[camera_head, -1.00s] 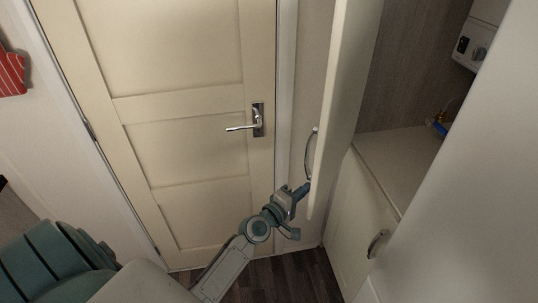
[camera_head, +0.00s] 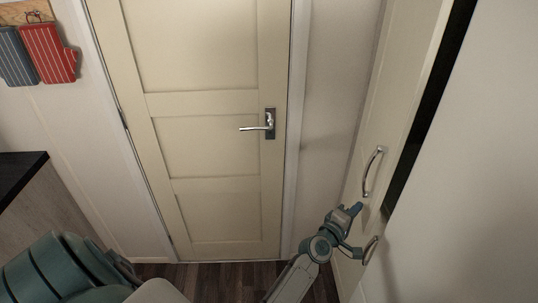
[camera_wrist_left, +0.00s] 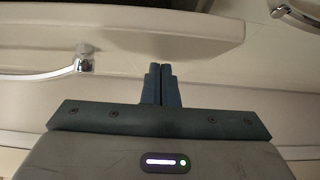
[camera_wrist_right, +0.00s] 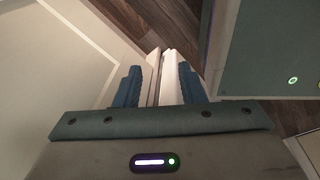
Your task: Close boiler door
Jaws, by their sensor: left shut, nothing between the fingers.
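The boiler door (camera_head: 405,90) is a tall cream panel on the right in the head view, with a curved metal handle (camera_head: 372,170). A dark gap (camera_head: 425,110) shows along its right edge, so it is slightly ajar. My left gripper (camera_head: 356,208) is shut and empty, by the door's lower edge just below the handle. In the left wrist view its fingertips (camera_wrist_left: 161,70) are close to the door's bottom edge (camera_wrist_left: 130,35); I cannot tell whether they touch. My right gripper (camera_wrist_right: 158,82) is open and empty in the right wrist view, away from the boiler door.
A lower cabinet handle (camera_head: 371,250) is just below my left gripper. A closed cream room door (camera_head: 205,130) stands in the middle. Red and blue oven mitts (camera_head: 45,55) hang at the upper left above a dark-edged counter (camera_head: 20,175). A pale panel (camera_head: 480,190) fills the right.

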